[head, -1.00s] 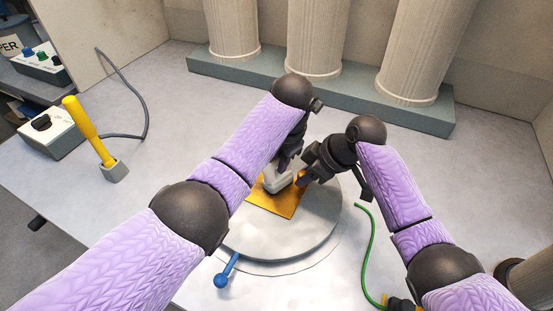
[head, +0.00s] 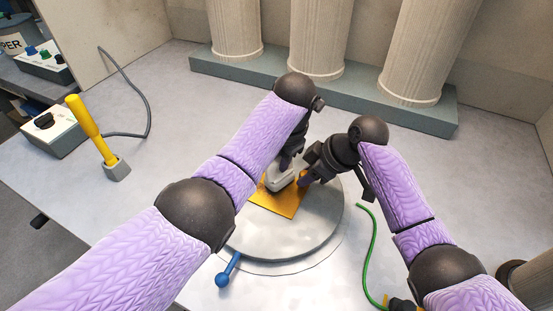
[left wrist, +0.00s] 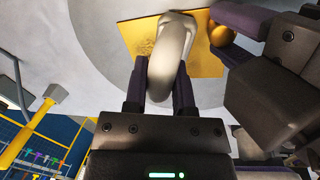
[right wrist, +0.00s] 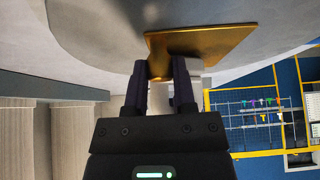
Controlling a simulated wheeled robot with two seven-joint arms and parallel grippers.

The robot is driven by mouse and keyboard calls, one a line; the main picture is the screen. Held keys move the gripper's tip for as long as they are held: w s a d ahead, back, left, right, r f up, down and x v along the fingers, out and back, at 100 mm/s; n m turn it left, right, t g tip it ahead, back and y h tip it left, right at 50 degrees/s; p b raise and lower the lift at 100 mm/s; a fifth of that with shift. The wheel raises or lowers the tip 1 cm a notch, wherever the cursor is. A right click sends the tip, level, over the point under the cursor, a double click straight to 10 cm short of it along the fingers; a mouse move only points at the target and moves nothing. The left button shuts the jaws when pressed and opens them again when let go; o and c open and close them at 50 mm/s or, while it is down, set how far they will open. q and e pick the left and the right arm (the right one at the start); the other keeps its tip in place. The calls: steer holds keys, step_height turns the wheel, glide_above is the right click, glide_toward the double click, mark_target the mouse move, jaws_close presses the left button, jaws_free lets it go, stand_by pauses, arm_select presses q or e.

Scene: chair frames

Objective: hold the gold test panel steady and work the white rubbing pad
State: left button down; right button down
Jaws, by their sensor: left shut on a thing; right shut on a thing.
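The gold test panel (head: 278,204) lies on a round grey turntable (head: 320,222). The white rubbing pad (head: 282,182) rests on the panel's upper part. My left gripper (left wrist: 160,85) is shut on the pad, its fingers on both sides of the pad's rounded white body (left wrist: 175,45). Dull marks show on the panel (left wrist: 145,45) beside the pad in the left wrist view. The pad's underside is hidden.
A blue-knobbed lever (head: 227,270) sticks out at the turntable's front. A green cable (head: 371,250) lies to the right. A yellow-handled tool (head: 90,125) stands at left by a control box (head: 55,132). Columns on a plinth (head: 330,85) line the back.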

arm_select(q)
steer(key=shift+s+a, duration=0.2)
steer(key=shift+s, duration=0.25)
steer(key=shift+s+a, duration=0.2)
steer(key=shift+s, duration=0.25)
steer(key=shift+w, duration=0.1)
steer(key=shift+w+d, duration=0.4)
steer(key=shift+w, duration=0.4)
steer(key=shift+f, duration=0.1)
steer(key=shift+w+a, duration=0.3)
steer(key=shift+a, duration=0.4)
steer(key=shift+w+a, duration=0.3)
steer(key=shift+a, duration=0.45)
steer(key=shift+w+a, duration=0.3)
steer(key=shift+a, duration=0.4)
